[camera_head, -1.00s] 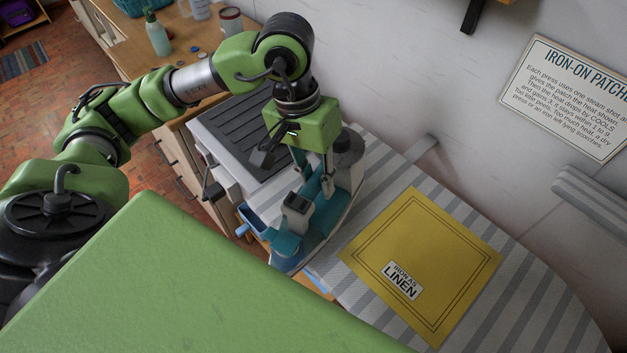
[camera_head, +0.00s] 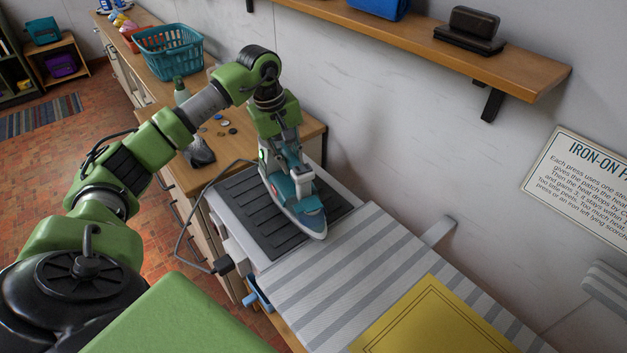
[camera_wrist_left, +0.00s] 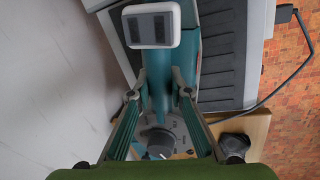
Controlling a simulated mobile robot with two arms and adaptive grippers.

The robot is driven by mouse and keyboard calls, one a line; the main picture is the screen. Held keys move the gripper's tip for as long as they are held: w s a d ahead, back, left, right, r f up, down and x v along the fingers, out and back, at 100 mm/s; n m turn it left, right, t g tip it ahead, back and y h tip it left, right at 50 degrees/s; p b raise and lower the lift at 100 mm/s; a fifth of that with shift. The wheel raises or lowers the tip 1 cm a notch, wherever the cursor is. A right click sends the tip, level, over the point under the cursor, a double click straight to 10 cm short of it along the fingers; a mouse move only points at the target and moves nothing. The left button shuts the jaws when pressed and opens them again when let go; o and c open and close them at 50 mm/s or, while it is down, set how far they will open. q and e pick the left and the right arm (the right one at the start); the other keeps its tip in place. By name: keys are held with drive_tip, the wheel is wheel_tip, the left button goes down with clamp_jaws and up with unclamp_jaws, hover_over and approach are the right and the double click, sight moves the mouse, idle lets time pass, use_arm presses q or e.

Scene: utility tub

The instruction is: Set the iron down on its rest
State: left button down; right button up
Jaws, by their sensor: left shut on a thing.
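The teal and grey iron (camera_head: 308,203) is over the ribbed dark pad of its rest (camera_head: 245,213), sole down, with its tip pointing toward the striped board. I cannot tell whether the sole touches the pad. My left gripper (camera_head: 284,152) is shut on the iron's handle from above. In the left wrist view, the teal handle (camera_wrist_left: 158,88) lies between the fingers of my left gripper (camera_wrist_left: 160,82), and the ribbed rest (camera_wrist_left: 224,60) shows to the right and below it. My right gripper is not in view.
The striped ironing board (camera_head: 365,265) adjoins the rest and carries a yellow cloth (camera_head: 435,320). A cord (camera_head: 182,225) loops left of the rest. A green bottle (camera_head: 181,92) and a teal basket (camera_head: 168,52) stand on the counter behind. A wall shelf (camera_head: 430,45) is above right.

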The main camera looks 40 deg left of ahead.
sight(274, 159)
use_arm(q)
drive_tip(key=a, duration=0.1)
drive_tip(key=a+n, duration=0.1)
drive_tip(key=a, duration=0.1)
drive_tip(key=a+n, duration=0.1)
drive_tip(key=a, duration=0.1)
drive_tip(key=shift+w, duration=0.25)
drive_tip(key=shift+a+f, duration=0.25)
drive_tip(key=shift+a, duration=0.35)
drive_tip(key=shift+b+x, duration=0.7)
drive_tip(key=shift+x, duration=0.1)
drive_tip(key=shift+s+a+f, duration=0.1)
drive_tip(key=shift+a, duration=0.05)
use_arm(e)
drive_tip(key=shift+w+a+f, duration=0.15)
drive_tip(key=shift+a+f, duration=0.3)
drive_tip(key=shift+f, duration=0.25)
use_arm(q)
drive_tip(key=shift+f, duration=0.1)
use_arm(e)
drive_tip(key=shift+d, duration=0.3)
